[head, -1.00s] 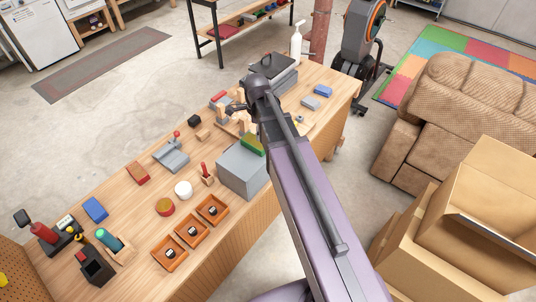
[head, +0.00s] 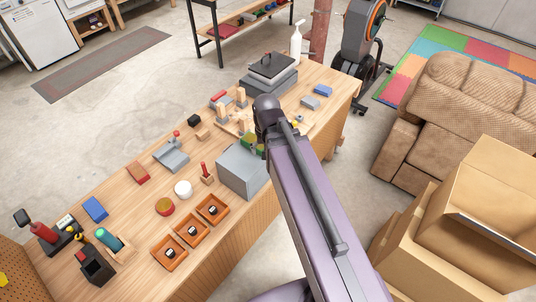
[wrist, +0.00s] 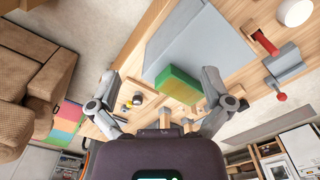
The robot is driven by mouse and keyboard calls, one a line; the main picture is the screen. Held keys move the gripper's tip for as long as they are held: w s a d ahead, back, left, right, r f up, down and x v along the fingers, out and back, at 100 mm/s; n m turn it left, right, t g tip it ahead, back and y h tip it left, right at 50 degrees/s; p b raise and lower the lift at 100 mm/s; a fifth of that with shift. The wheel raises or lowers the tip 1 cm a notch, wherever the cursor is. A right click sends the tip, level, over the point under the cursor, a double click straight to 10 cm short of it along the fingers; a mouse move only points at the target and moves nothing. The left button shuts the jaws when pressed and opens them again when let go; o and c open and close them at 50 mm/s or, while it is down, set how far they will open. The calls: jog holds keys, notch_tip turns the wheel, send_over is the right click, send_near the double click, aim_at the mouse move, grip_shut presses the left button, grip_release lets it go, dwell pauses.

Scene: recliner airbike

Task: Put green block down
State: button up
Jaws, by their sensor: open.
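The green block (head: 249,138) sits at the far edge of the top of a grey box (head: 236,172) on the workbench. In the wrist view the green block (wrist: 180,86) shows a bright green top and a yellowish-green side, beside the grey box's face (wrist: 190,38). My gripper (wrist: 160,84) is open, with one finger on each side of the block. The right finger is close to the block; contact cannot be told. A wide gap separates the left finger from it. In the head view my arm hides most of my gripper.
Wooden pegs on a board (head: 238,110) stand just behind the box. Three orange trays (head: 190,230), a white cylinder (head: 183,189) and a red-handled tool (head: 206,174) lie to its left. A dark-lidded machine (head: 271,74) stands at the back.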

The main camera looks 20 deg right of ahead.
jog(key=shift+s+n, duration=0.8)
jog(key=shift+n, duration=0.6)
